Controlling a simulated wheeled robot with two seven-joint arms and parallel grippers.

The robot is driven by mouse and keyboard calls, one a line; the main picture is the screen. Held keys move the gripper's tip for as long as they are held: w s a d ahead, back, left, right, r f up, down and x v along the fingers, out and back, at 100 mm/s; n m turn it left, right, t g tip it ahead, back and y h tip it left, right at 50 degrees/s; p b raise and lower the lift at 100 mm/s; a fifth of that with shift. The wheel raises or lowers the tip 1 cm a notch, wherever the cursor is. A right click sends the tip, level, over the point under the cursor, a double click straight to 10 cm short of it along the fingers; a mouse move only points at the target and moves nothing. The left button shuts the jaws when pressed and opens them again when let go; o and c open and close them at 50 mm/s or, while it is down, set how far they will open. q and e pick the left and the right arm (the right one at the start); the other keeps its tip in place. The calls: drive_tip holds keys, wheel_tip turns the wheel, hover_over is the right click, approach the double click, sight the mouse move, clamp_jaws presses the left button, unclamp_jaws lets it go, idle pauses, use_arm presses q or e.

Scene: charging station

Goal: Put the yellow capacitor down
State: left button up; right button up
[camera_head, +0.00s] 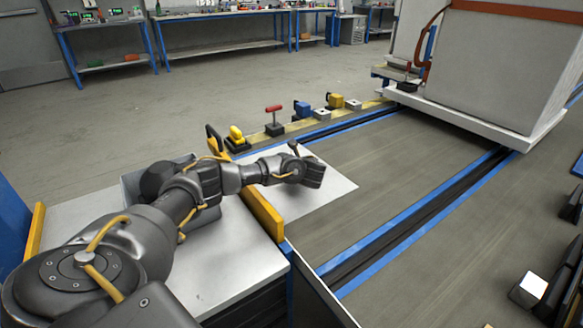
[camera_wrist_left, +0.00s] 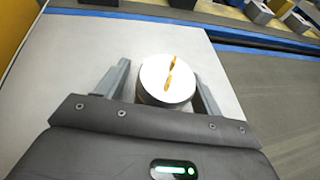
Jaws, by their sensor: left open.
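A round capacitor (camera_wrist_left: 157,88) with a white top and two yellow terminals stands upright in the left wrist view, on a pale flat panel (camera_wrist_left: 70,60). My left gripper (camera_wrist_left: 161,70) is open, with one finger on each side of the capacitor. I cannot tell whether either finger touches it. In the head view my left gripper (camera_head: 310,172) is over the pale panel (camera_head: 335,188), and the capacitor is hidden behind it. My right gripper is not in view.
A yellow bar (camera_head: 262,214) stands along the edge between the metal bench top (camera_head: 225,265) and the panel. A red-handled lever (camera_head: 274,120) and blue and yellow blocks line the far edge. Blue-edged floor tracks (camera_head: 420,220) run to the right, near a large white cabinet (camera_head: 500,60).

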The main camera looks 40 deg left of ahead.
use_arm(q)
drive_tip(key=shift+c, duration=0.5)
drive_tip(key=c, duration=1)
drive_tip(key=shift+r, duration=0.1)
